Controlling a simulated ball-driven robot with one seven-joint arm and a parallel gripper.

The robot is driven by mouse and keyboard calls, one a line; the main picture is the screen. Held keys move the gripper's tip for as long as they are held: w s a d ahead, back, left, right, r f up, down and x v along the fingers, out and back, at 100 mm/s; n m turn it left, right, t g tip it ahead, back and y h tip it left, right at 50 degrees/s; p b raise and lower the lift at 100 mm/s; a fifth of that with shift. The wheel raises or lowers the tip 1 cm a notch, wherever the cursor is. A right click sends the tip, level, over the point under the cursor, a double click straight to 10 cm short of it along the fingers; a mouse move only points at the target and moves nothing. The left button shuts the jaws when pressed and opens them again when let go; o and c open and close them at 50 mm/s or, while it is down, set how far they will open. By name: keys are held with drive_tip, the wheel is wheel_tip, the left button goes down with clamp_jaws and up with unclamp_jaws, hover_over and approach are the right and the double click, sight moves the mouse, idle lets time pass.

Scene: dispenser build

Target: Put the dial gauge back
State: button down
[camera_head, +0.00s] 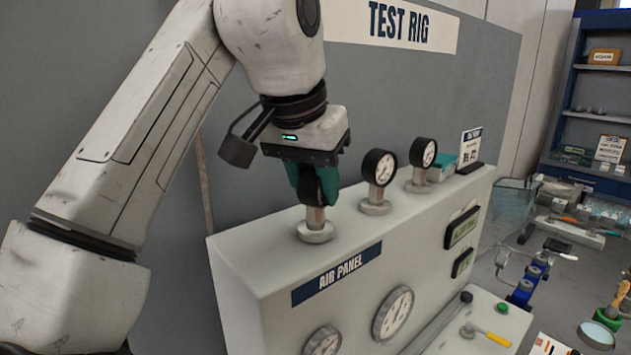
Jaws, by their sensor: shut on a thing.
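My gripper (315,186) points down above the left end of the grey air panel's top (232,246). It is shut on a dark round dial gauge (328,183), mostly hidden between the teal fingers. The gauge's stem is at or in the leftmost metal socket (314,234); I cannot tell how firmly it is seated. Two other black-rimmed dial gauges, a middle one (379,167) and a right one (423,152), stand upright in their own sockets to the right.
A teal box (441,168) and a small sign (470,147) are at the panel top's far right end. Large gauges (393,313) are set in the panel's front. A cluttered bench with a blue clamp (527,283) is at right. The TEST RIG board (400,100) stands behind.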

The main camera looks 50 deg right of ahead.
drive_tip(key=shift+f, duration=0.2)
drive_tip(key=c, duration=0.8)
unclamp_jaws()
drive_tip(key=v, duration=1.2)
drive_tip(key=shift+r+b, duration=0.25)
drive_tip(key=shift+b, duration=0.05)
drive_tip(key=shift+d, duration=0.1)
